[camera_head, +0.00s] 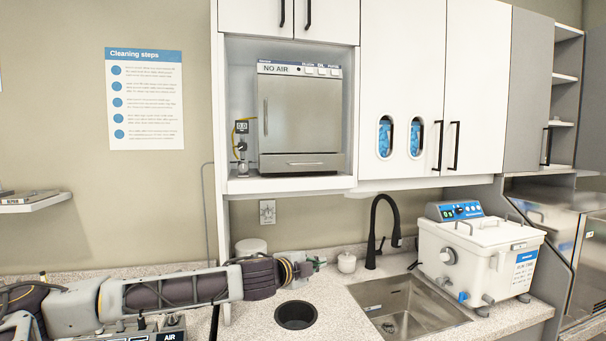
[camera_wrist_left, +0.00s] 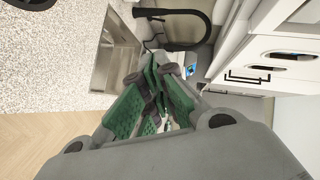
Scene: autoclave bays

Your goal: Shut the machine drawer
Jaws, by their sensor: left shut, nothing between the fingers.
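The steel machine (camera_head: 300,115) labelled "NO AIR" stands in the wall cabinet niche. Its drawer (camera_head: 305,163), with a thin horizontal handle, is at the bottom of its front. From here I cannot tell whether the drawer is flush or stands out a little. My left arm comes in from the left along the counter. My right gripper is not in view.
A sink (camera_head: 405,305) with a black faucet (camera_head: 378,230) lies right of my left gripper. A white bath unit (camera_head: 480,255) stands beyond it. A round dark opening (camera_head: 296,315) is in the counter. A gauge with yellow tubing (camera_head: 241,135) stands left of the machine. The niche shelf edge (camera_head: 290,185) juts out above.

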